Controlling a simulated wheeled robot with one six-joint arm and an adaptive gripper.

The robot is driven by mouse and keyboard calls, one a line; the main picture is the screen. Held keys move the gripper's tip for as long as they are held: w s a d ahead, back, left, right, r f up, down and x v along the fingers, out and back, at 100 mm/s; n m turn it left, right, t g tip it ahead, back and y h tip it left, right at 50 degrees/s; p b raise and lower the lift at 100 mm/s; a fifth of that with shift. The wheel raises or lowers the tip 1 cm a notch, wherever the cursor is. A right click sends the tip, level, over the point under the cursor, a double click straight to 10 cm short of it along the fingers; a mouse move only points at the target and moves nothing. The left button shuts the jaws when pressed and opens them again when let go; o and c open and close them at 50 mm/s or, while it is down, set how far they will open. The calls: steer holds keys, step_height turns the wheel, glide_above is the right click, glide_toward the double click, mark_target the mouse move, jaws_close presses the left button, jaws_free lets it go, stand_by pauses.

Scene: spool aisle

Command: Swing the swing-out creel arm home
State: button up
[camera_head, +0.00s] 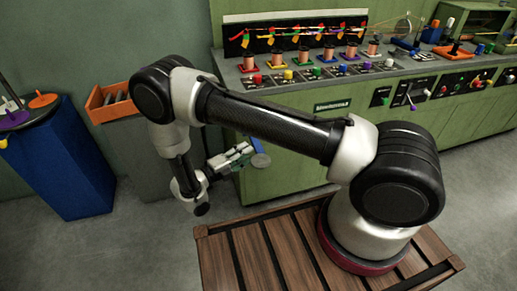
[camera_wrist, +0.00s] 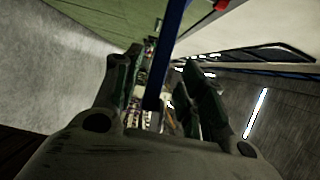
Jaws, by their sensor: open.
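My gripper (camera_head: 243,156) is in front of the green bench, low by its left front corner. In the wrist view its two fingers (camera_wrist: 160,75) are apart and open. A blue bar (camera_wrist: 171,45), which looks like the swing-out creel arm, runs down from the top edge into the gap between them. I cannot tell whether either finger touches it. The rest of the creel arm is not clear there, partly behind my gripper and arm.
The green bench (camera_head: 290,120) carries a row of copper spools (camera_head: 328,52) and coloured knobs. An orange bin (camera_head: 112,103) on a grey stand and a blue cabinet (camera_head: 62,165) are at left. A slatted wooden platform (camera_head: 285,255) lies in front. Grey floor is clear at left.

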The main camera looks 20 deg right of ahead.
steer(key=shift+x, duration=3.15)
jaws_close()
